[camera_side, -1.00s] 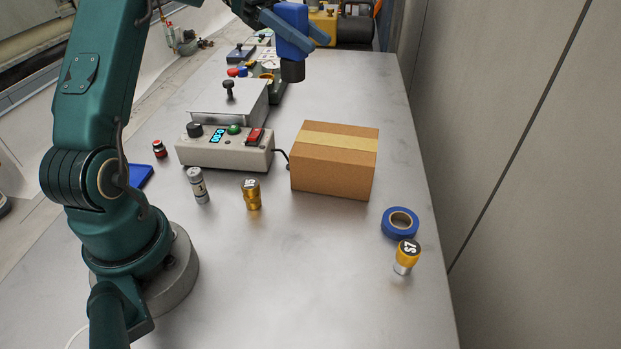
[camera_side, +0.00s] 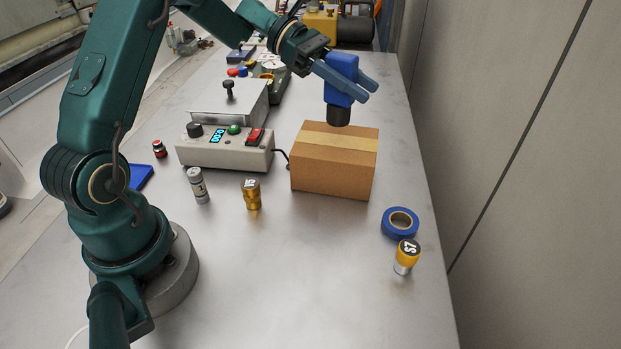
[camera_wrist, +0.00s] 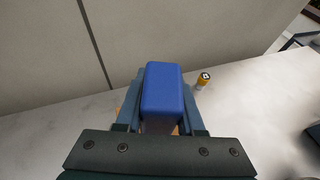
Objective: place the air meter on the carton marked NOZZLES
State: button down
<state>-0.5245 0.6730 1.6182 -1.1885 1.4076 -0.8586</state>
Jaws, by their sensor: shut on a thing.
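My gripper (camera_side: 345,80) is shut on the air meter (camera_side: 341,72), a blue block with a dark round lower end. It holds the meter upright. In the side view the meter's dark end shows just above the far part of the brown carton (camera_side: 332,172); I cannot tell whether they touch. The carton is closed with a tan tape strip, and no NOZZLES marking shows on its visible faces. In the wrist view the blue meter (camera_wrist: 163,92) sits between my fingers and hides most of the carton beneath.
A grey control box (camera_side: 225,150) stands left of the carton. A grey cylinder (camera_side: 198,186) and a brass fitting (camera_side: 251,195) stand in front. A blue tape roll (camera_side: 400,222) and a yellow-capped fitting (camera_side: 406,257) are at right.

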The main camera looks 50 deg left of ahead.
aim_at(352, 105)
jog(key=shift+f, duration=1.95)
jog(key=shift+f, duration=0.1)
jog(key=c, duration=0.5)
grip_release()
jog(key=v, duration=1.2)
